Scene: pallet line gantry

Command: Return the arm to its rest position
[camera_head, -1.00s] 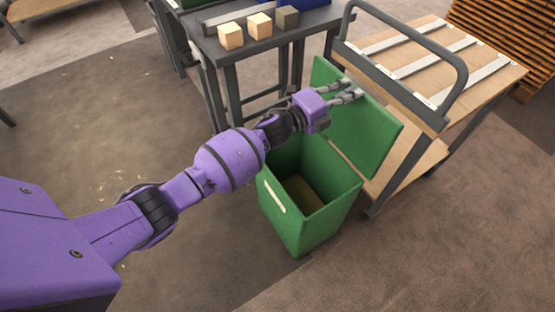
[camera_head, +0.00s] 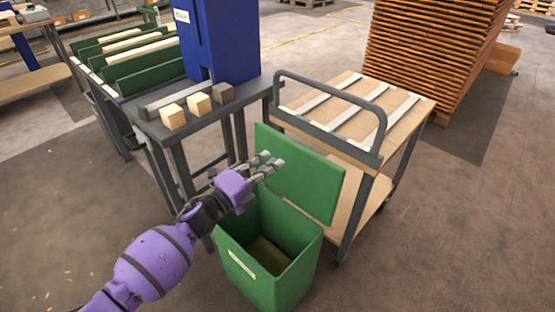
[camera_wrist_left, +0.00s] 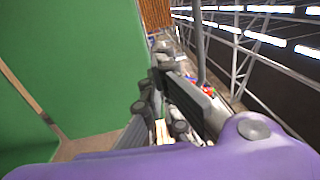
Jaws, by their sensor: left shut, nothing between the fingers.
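My left gripper (camera_head: 268,164) is in front of the upper left part of the raised green lid (camera_head: 305,180) of a green bin (camera_head: 295,275). Its fingers are shut and empty. I cannot tell whether they touch the lid. The bin stands open on the floor, and its visible inside looks empty. In the left wrist view the dark fingers (camera_wrist_left: 165,95) are close together, and a large green surface, likely the lid (camera_wrist_left: 70,60), fills the left side. My right gripper does not show.
A dark table (camera_head: 190,128) behind my arm holds two light wooden blocks, a darker block (camera_head: 223,93) and a blue machine (camera_head: 222,40). A wooden-topped cart (camera_head: 345,140) stands right behind the bin. A tall pallet stack (camera_head: 430,50) is farther back.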

